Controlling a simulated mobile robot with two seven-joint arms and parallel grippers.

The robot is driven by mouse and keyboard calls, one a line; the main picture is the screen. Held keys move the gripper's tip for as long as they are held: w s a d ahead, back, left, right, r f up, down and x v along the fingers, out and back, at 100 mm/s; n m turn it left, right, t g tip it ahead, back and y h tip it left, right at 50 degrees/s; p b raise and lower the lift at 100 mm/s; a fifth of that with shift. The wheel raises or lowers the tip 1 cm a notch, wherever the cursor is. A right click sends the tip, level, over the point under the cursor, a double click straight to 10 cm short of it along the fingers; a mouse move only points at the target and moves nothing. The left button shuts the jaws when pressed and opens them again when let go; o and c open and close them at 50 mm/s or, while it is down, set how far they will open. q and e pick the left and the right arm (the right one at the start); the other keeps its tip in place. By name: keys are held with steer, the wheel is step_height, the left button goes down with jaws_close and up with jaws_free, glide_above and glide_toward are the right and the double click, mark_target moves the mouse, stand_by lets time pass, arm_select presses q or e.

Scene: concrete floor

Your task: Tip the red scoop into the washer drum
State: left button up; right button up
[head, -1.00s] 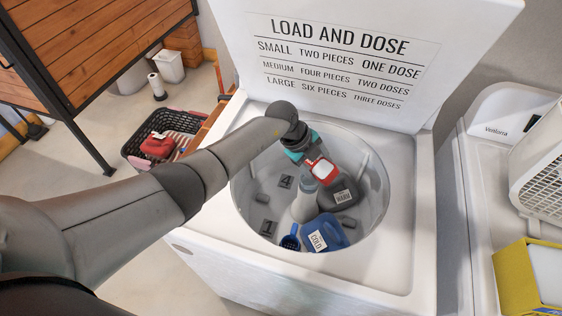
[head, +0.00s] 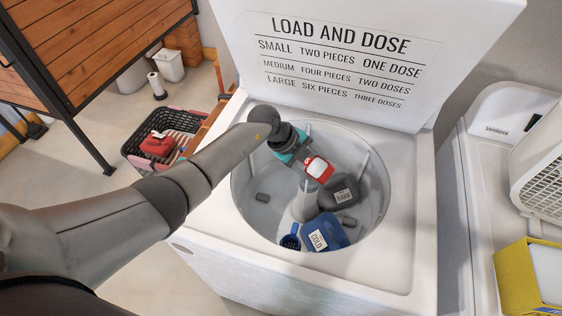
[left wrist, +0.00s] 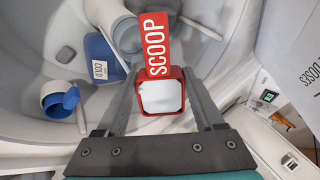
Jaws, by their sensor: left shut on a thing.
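The red scoop (head: 319,169) is held in my left gripper (head: 308,162), over the open washer drum (head: 258,215). In the left wrist view the scoop (left wrist: 161,95) sits between the two fingers of my left gripper (left wrist: 162,100), with its flat red tab marked SCOOP pointing away from the palm. Its square cup shows a white surface inside; I cannot tell how full it is. The cup looks upright or only slightly tilted. My right gripper is not in view.
Inside the drum are a blue piece marked COLD (head: 325,232), a grey piece marked WARM (head: 341,192), a blue cup (head: 290,239) and a pale central post (head: 304,205). The raised lid (head: 350,95) stands behind. A basket (head: 140,148) is on the floor, left.

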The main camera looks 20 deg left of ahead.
arm_select(q)
steer(key=shift+s, duration=0.1)
steer(key=shift+s+a+r+h, duration=0.1)
steer(key=shift+a+h, duration=0.2)
steer(key=shift+s+a+r+t+h+b, duration=0.3)
steer(key=shift+t+h+b, duration=0.35)
steer(key=shift+b, duration=0.85)
steer(key=shift+a+r+t+h+b, duration=0.2)
steer(key=shift+a+t+h+b, duration=0.15)
steer(key=shift+h+b, duration=0.35)
stand_by(0.6)
steer(key=shift+s+a+r+t+h+b, duration=0.15)
steer(key=shift+t+h+b, duration=0.25)
steer(key=shift+h+b, duration=0.55)
stand_by(0.4)
steer(key=shift+s+a+r+t+h+b, duration=0.2)
steer(key=shift+a+t+h+b, duration=0.35)
steer(key=shift+b, duration=0.85)
steer(key=shift+s+a+r+h+b, duration=0.15)
steer(key=shift+a+h+b, duration=0.25)
steer(key=shift+b, duration=0.35)
steer(key=shift+s+a+f+h+b, duration=0.1)
steer(key=shift+s+a+h+b, duration=0.1)
steer(key=shift+h+b, duration=0.4)
steer(key=shift+a+t+h+b, duration=0.15)
steer(key=shift+t+h+b, duration=0.15)
steer(key=shift+b, duration=0.6)
